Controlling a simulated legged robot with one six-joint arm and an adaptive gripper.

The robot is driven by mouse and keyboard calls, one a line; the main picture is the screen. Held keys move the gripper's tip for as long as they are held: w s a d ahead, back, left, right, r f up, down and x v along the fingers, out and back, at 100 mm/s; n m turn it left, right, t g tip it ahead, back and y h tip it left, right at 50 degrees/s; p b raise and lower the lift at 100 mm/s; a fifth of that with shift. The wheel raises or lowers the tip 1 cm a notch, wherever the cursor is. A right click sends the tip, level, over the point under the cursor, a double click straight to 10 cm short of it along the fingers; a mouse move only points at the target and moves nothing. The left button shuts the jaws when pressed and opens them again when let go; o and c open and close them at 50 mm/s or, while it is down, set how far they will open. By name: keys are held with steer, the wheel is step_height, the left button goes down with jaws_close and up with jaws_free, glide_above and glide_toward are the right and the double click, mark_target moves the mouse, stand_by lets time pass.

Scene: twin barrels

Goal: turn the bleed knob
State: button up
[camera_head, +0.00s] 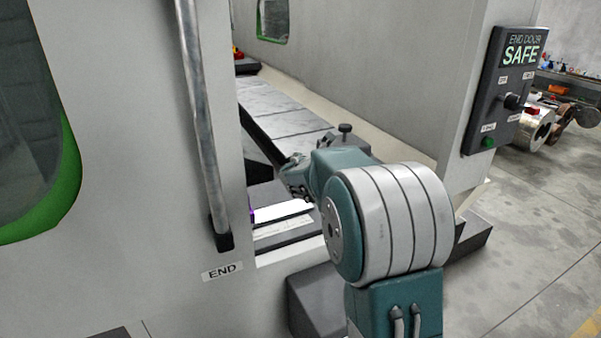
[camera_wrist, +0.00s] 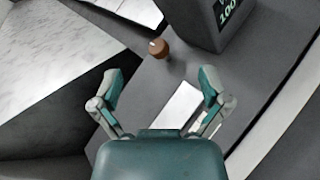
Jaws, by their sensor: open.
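A small round brown knob (camera_wrist: 159,48) with a pale mark on it stands on a dark grey surface in the wrist view. I take it for the bleed knob, though no label on it can be read. It is beside a dark box (camera_wrist: 222,22) with a lit readout showing 100. My gripper (camera_wrist: 160,84) is open and empty, its two fingers spread either side of the view, with the knob beyond the fingertips and between their lines. In the head view my gripper (camera_head: 296,178) reaches inside the machine opening; I cannot make out the brown knob there.
A vertical grey door handle (camera_head: 203,130) stands left of the opening, above an END label (camera_head: 222,271). A dark panel (camera_head: 505,90) reading END DOOR SAFE is on the right. A black knob (camera_head: 345,128) rises behind my arm. A pale plate (camera_wrist: 180,106) lies below the brown knob.

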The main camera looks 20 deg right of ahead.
steer(key=w+f+n, duration=0.2)
steer(key=f, duration=0.1)
steer(key=w+f+n+y, duration=0.1)
steer(key=w+f+n, duration=0.1)
steer(key=n, duration=0.1)
steer(key=w+f+n+y, duration=0.1)
steer(key=w+f+n, duration=0.1)
steer(key=f, duration=0.1)
steer(key=shift+w+f, duration=0.3)
steer(key=shift+w, duration=0.05)
steer(key=x, duration=1)
steer(key=shift+w+d+r, duration=0.1)
steer(key=shift+w+d, duration=0.15)
steer(key=shift+w, duration=0.15)
steer(key=c, duration=1.2)
